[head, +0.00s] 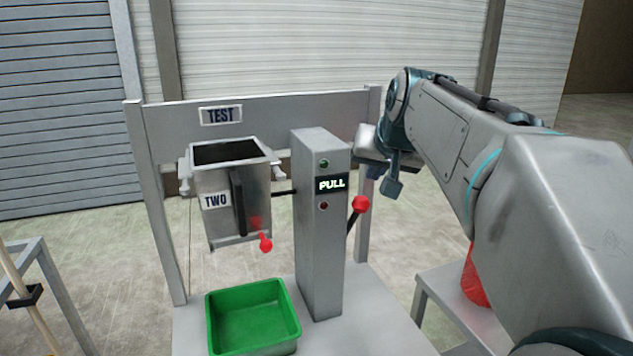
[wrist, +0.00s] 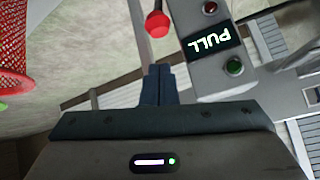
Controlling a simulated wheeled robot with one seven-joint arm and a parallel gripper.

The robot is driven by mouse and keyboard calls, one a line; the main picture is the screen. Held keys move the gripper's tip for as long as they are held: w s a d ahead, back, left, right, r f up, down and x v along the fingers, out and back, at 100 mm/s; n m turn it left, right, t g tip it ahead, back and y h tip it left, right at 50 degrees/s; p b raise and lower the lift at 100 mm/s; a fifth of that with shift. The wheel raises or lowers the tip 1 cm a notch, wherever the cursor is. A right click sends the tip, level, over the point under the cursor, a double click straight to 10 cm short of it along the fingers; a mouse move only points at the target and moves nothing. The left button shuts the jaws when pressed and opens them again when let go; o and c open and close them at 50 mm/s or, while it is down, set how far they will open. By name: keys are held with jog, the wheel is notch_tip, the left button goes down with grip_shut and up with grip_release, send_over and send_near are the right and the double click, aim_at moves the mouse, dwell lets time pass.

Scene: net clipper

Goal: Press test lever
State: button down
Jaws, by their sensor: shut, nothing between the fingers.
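The test lever is a dark rod with a red knob (head: 360,204) on the right side of a grey post (head: 318,230). It angles up and outward from the post. A lit PULL sign (head: 331,183) sits on the post's face between a green light above and a dark red light below. My gripper (head: 392,187) is shut and empty, above and to the right of the red knob in the head view. In the wrist view, my shut fingertips (wrist: 158,70) point toward the red knob (wrist: 158,25), apart from it.
A metal hopper (head: 233,190) labelled TWO, with its own red-knobbed handle (head: 265,243), hangs left of the post under a TEST sign (head: 221,115). A green bin (head: 253,318) stands below it. A red net (wrist: 14,50) shows at the wrist view's left edge.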

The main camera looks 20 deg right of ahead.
jog(key=x, duration=0.9)
jog(key=shift+w+f, duration=0.2)
jog(key=shift+f, duration=0.1)
